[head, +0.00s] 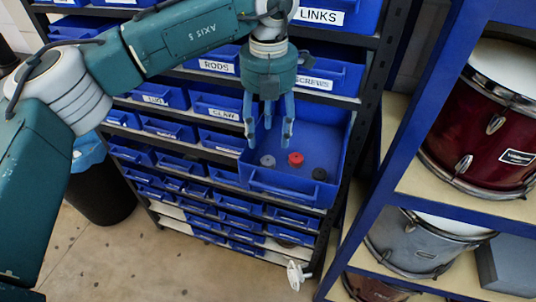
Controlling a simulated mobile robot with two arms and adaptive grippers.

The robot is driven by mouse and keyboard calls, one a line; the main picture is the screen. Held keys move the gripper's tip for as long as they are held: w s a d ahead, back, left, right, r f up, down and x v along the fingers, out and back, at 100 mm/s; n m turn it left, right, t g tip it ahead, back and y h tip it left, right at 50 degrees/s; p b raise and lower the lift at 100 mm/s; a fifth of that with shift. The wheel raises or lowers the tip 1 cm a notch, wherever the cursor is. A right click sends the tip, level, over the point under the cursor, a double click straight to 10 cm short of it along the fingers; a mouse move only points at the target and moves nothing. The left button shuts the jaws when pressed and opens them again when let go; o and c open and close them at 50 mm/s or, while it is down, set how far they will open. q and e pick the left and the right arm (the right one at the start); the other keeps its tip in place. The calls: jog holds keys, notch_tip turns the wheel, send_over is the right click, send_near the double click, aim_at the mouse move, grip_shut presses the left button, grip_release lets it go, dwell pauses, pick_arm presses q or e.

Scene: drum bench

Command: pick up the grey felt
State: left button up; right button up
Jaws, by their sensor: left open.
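The grey felt (267,161) is a small round piece inside an open, pulled-out blue drawer (283,190). A red felt (295,159) lies to its right, and a dark felt (319,174) lies farther right. My left gripper (268,140) hangs over the drawer with its fingers pointing down and spread apart. It is empty, and its fingertips are above and close to the grey felt. I cannot tell the exact height of the fingertips over the drawer floor. My right gripper is not in view.
A rack of labelled blue bins (215,67) surrounds the open drawer. A blue-framed shelf with drums (490,130) stands on the right. A black waste bin (103,192) stands at lower left. The drawer's walls rise around the felts.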

aim_at(268, 160)
pick_arm(q)
jog(key=shift+s+a+f, duration=0.1)
jog(key=shift+s+f, duration=0.15)
jog(key=shift+f, duration=0.6)
jog(key=shift+f+p, duration=0.25)
jog(key=shift+p, duration=0.15)
jog(key=f+p, duration=0.3)
jog(key=f, duration=0.1)
jog(key=shift+s+f, duration=0.1)
jog(key=shift+s, duration=0.2)
jog(key=shift+f, duration=0.45)
jog(key=shift+c, duration=0.3)
jog(key=c, duration=0.7)
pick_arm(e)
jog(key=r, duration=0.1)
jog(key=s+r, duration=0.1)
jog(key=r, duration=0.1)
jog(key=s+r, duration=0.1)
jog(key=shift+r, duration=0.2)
